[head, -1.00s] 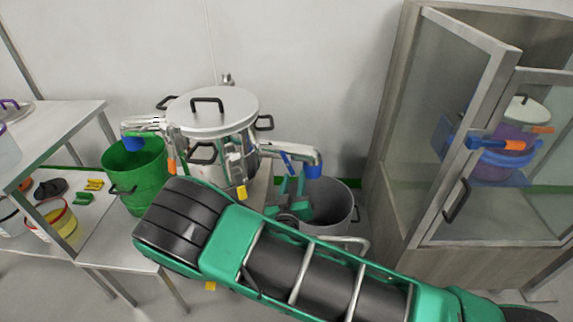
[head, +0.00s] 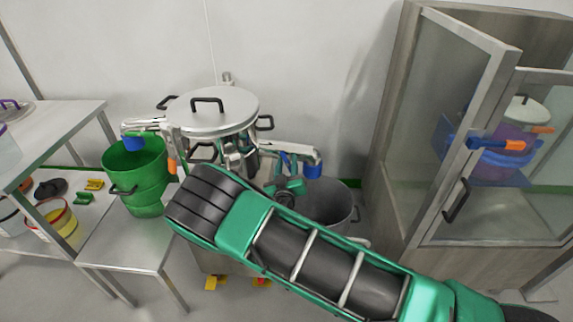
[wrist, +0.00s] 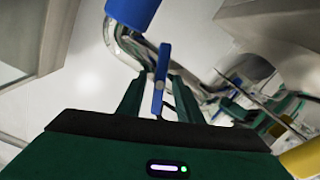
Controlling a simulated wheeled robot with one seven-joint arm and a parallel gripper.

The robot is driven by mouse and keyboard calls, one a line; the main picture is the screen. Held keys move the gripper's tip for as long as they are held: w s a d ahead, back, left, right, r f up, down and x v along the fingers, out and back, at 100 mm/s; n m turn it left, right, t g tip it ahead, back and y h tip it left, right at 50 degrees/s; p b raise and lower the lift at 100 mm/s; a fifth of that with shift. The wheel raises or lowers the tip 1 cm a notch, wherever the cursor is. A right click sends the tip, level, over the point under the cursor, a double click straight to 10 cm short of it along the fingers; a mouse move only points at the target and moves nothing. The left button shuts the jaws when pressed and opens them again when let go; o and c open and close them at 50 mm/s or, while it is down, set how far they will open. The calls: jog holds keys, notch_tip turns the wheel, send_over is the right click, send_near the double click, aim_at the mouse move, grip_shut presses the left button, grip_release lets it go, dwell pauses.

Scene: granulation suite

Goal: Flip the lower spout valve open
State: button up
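A steel lidded vessel (head: 212,112) stands by the wall with two spouts. The left spout (head: 146,126) has a blue end and an orange lever (head: 171,166). The right spout (head: 296,152) sits lower in the picture and has a blue end (head: 312,170). In the wrist view its bent pipe (wrist: 127,44) and blue end (wrist: 132,10) are close, with a blue valve lever (wrist: 160,80) on it. My gripper (wrist: 160,84) is open, its fingers either side of the lever, with small gaps apparent. In the head view my gripper (head: 285,188) is partly hidden under the spout.
A grey bin (head: 330,203) stands below the right spout, and a green bucket (head: 140,175) below the left one. A glass-doored cabinet (head: 440,140) stands at the right with its door ajar. A side table (head: 130,245) is at the left.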

jog(key=shift+w, duration=0.15)
jog(key=shift+c, duration=0.5)
grip_shut()
jog(key=shift+a, duration=0.1)
